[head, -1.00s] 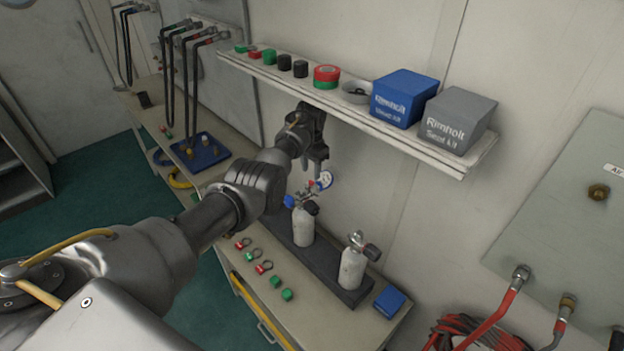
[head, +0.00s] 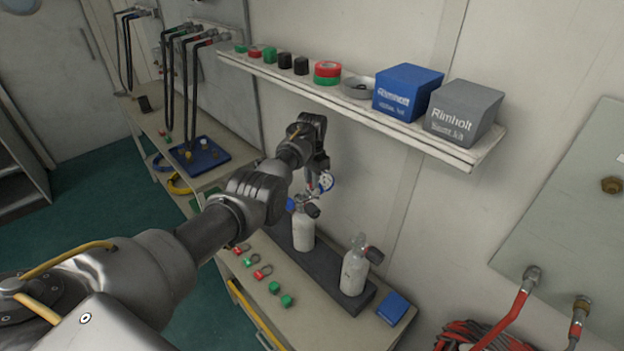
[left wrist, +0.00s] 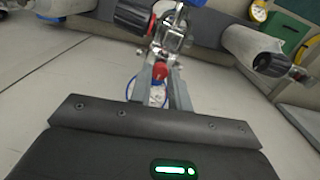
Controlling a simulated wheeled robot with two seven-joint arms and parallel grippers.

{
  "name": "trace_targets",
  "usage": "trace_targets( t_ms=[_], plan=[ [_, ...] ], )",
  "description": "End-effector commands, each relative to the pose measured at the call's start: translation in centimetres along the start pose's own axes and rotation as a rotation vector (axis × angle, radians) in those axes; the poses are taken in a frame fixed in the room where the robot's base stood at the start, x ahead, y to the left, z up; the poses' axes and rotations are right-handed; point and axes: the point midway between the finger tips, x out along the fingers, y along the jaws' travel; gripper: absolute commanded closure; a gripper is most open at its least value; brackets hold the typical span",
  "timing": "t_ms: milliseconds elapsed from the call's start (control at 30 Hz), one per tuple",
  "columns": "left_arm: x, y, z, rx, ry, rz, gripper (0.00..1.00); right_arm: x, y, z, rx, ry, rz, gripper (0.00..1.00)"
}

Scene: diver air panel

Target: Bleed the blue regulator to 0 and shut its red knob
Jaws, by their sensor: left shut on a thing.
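The blue regulator has a blue-rimmed gauge (head: 327,182) and a blue knob (head: 291,204). It sits on top of the left white cylinder (head: 303,232), which stands upright in a dark rack. My left gripper (head: 319,183) has come down over the regulator from above and partly hides it. In the left wrist view the red knob (left wrist: 160,71) lies between the tips of my left gripper (left wrist: 161,80), which is shut on it. Part of the gauge's blue rim (left wrist: 131,88) shows behind the fingers. The gauge reading is not legible. My right gripper is not in view.
A second white cylinder (head: 354,270) with a black knob stands to the right in the same rack. A shelf (head: 440,148) with blue and grey boxes overhangs behind. Tags and green pieces lie on the bench front. A blue box (head: 393,308) sits at the bench's right end.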

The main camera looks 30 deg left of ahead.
Motion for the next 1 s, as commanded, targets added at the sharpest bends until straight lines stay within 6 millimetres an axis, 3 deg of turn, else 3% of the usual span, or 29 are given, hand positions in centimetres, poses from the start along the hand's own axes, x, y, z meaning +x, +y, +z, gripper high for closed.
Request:
trace_targets(
  t_ms=[367, 1000],
  plan=[
    [0.0, 0.1, 0.0, -0.112, -0.001, 0.000, 1.00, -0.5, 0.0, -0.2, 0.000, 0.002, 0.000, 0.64],
    [0.1, 0.0, 0.0, -0.692, -0.002, 0.000, 1.00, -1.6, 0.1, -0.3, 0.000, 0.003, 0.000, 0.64]
  ],
)
